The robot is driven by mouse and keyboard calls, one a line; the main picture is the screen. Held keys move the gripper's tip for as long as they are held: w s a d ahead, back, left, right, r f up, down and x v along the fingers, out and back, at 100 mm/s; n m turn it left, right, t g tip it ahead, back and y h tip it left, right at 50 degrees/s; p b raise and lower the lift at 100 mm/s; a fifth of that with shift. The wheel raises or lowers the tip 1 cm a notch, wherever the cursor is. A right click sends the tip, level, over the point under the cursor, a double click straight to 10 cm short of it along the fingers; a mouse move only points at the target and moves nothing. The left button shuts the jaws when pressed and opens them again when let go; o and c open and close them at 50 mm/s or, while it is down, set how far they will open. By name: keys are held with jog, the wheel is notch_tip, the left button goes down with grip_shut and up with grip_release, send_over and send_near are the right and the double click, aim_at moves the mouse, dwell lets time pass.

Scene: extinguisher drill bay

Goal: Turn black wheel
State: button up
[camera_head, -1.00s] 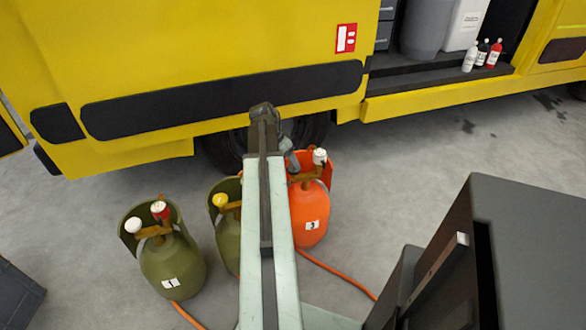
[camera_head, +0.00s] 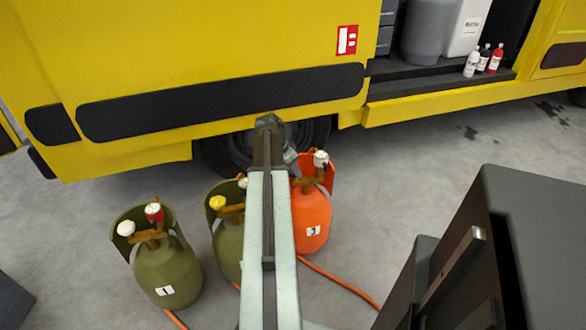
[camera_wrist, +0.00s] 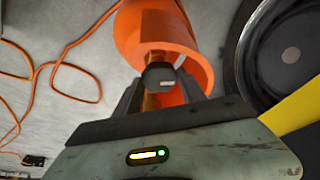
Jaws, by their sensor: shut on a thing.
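The black wheel (camera_wrist: 160,76) sits on the brass valve of the orange cylinder (camera_head: 312,225), which is marked 3. In the wrist view it lies between the two fingers of my gripper (camera_wrist: 158,88), which is shut on it. In the head view my gripper (camera_head: 291,162) is at the cylinder's top, partly behind my arm, and the black wheel cannot be made out there. A white wheel (camera_head: 320,158) is on the same valve, to the right of my gripper. The orange collar (camera_wrist: 160,30) curves around the valve.
A green cylinder (camera_head: 168,270) marked 1, with a white and a red wheel, stands at the left. Another green cylinder (camera_head: 228,245) with a yellow wheel is beside my arm. An orange hose (camera_head: 340,282) runs on the floor. The yellow truck (camera_head: 220,50) is close behind.

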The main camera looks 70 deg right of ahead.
jog(key=shift+w+m, duration=0.1)
jog(key=shift+m, duration=0.7)
jog(key=o, duration=1.4)
jog(key=shift+c, duration=0.2)
jog(key=p+v, duration=0.7)
jog(key=shift+w+r, duration=0.25)
jog(key=shift+r, duration=0.15)
